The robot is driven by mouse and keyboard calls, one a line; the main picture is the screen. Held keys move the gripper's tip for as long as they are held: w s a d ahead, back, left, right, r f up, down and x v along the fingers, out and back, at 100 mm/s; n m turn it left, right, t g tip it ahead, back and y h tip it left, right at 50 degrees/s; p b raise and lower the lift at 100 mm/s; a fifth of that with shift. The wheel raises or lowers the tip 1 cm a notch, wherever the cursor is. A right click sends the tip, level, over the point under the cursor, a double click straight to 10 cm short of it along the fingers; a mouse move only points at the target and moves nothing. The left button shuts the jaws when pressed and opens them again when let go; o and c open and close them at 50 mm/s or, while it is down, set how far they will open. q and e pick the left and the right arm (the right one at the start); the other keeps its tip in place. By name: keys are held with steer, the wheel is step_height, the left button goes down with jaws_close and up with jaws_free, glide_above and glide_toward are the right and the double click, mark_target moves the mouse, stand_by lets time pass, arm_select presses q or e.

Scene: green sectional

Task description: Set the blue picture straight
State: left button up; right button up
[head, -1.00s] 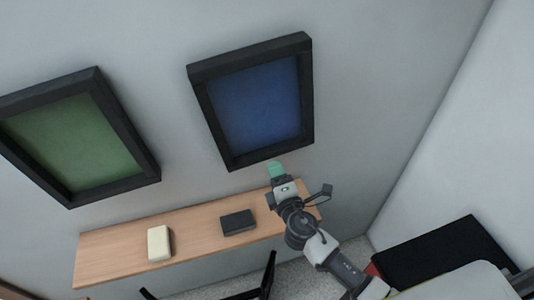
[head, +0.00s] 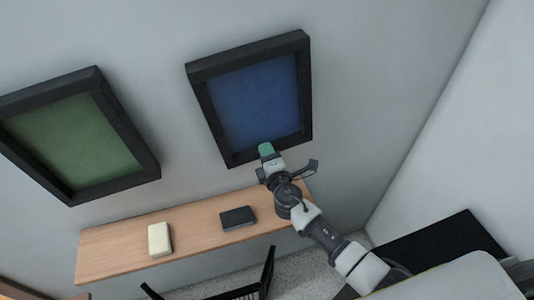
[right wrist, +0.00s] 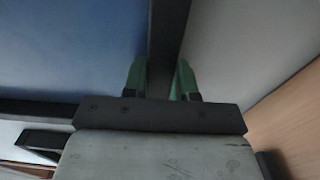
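The blue picture (head: 254,101) hangs on the wall in a thick dark frame, tilted, with its right side higher than its left. In the right wrist view, the green fingers (right wrist: 162,80) stand apart on either side of the dark frame bar (right wrist: 167,35), with the blue face (right wrist: 65,45) to the left. I see no clear gap beside the bar, but cannot tell whether the fingers press on it. My left gripper is not in view.
A green picture (head: 75,138) in a dark frame hangs to the left, also slanted in this view. Below is a wooden shelf (head: 115,252) with a cream block (head: 159,240) and a dark block (head: 237,218). A side wall (head: 470,120) stands at the right.

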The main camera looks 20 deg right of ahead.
mark_target(253, 158)
jaws_close()
steer(key=shift+m, duration=0.9)
steer(key=a+b, duration=0.1)
steer(key=a, duration=0.1)
steer(key=a+b, duration=0.1)
steer(key=a, duration=0.1)
steer(key=shift+s+f+b, duration=0.1)
steer(key=shift+f+b, duration=0.1)
steer(key=shift+b, duration=0.2)
steer(key=shift+a+r, duration=0.1)
steer(key=shift+a, duration=0.05)
steer(key=o, duration=0.7)
jaws_free()
steer(key=shift+c, duration=0.2)
